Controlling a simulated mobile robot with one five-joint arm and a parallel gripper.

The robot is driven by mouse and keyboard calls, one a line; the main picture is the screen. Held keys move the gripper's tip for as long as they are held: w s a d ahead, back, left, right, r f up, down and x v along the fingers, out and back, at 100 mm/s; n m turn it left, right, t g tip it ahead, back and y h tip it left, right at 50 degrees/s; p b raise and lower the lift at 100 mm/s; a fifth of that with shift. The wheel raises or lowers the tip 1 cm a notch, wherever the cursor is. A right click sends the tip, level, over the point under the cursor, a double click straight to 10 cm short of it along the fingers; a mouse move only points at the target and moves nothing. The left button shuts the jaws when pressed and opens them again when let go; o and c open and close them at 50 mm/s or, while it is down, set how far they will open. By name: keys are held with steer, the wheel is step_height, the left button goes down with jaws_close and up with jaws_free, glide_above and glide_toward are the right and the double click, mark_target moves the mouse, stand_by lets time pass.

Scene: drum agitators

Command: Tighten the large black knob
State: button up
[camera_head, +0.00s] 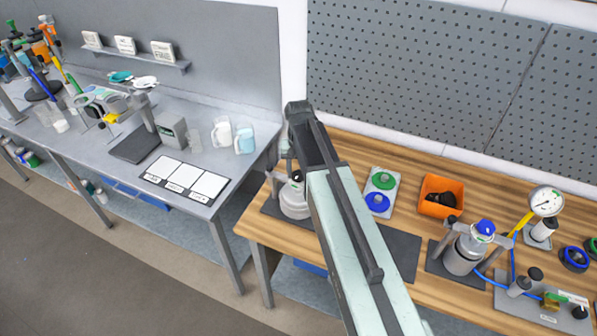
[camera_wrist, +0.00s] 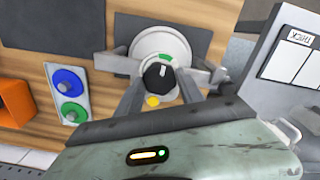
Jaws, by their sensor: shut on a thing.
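The large black knob (camera_wrist: 158,76) shows in the wrist view on top of a round white drum unit (camera_wrist: 160,45), with a white pointer line on it. In the head view, the white drum unit (camera_head: 294,202) stands at the left end of the wooden bench, under my arm.
A plate with a green and a blue knob (camera_head: 381,192) lies right of my arm. Beyond it are an orange bin (camera_head: 441,196), another drum unit (camera_head: 464,252) and a pressure gauge (camera_head: 546,201). A grey bench (camera_head: 205,160) stands to the left, across a gap.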

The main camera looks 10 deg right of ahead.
mark_target(298, 174)
steer(key=shift+w, duration=0.1)
steer(key=o, duration=1.4)
steer(key=shift+r, duration=0.1)
step_height(298, 174, up, 8)
steer(key=p, duration=0.8)
